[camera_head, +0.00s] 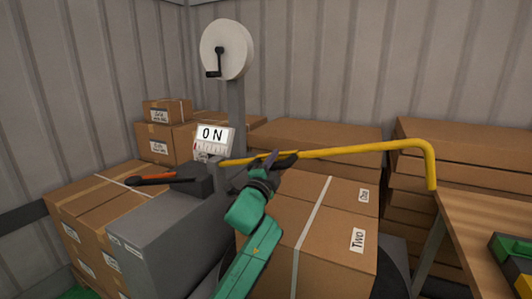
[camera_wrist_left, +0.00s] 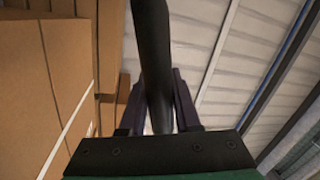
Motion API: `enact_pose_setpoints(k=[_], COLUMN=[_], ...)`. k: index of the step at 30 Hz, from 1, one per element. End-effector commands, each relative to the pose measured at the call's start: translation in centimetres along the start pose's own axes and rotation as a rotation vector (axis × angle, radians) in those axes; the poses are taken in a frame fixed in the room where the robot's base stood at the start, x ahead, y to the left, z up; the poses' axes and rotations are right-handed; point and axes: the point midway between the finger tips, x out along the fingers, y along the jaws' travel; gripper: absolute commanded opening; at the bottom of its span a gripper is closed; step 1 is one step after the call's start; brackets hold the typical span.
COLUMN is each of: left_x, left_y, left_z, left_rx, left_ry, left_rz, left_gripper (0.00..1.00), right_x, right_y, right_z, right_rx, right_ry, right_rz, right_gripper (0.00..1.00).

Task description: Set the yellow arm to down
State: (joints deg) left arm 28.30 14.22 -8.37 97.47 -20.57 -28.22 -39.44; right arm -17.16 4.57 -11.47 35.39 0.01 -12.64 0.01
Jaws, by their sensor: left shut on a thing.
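The yellow arm (camera_head: 370,149) is a long bar that runs roughly level, rising slightly to the right, with its far right end bent downward. Its left end meets the grey machine (camera_head: 165,235) near a white sign reading "ON" (camera_head: 211,135). My left gripper (camera_head: 272,160) is shut around the bar close to its left end. In the left wrist view, a bar (camera_wrist_left: 152,45) that looks dark passes between the fingers of my left gripper (camera_wrist_left: 160,100). My right gripper is not in view.
Cardboard boxes (camera_head: 310,209) stand in front of and below the bar, with more boxes (camera_head: 320,134) behind it. A wooden table (camera_head: 485,217) is at the right. A white disc with a black crank (camera_head: 228,48) stands on a post behind.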

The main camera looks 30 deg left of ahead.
Motion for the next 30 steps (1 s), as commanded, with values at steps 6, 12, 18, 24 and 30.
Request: enact_pose_setpoints(k=[6,12,18,24,30], left_x=[-0.8,-1.1,-1.2,-1.2,-1.2], left_y=[4.3,5.9,6.6,6.6,6.6], left_z=[0.5,0.7,0.9,0.9,0.9], left_rx=[0.147,0.227,0.261,0.267,0.266], left_ry=[0.027,0.044,0.050,0.051,0.050], left_rz=[-0.001,-0.005,-0.006,-0.006,-0.007], left_gripper=[0.00,0.00,0.00,0.00,0.00], right_x=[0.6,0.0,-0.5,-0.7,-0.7], right_y=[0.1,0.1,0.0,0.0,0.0], right_z=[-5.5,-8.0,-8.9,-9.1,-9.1], right_rx=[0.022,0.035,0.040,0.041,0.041], right_ry=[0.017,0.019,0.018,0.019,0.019], right_rz=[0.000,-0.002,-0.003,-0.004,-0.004], right_gripper=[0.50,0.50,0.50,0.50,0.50])
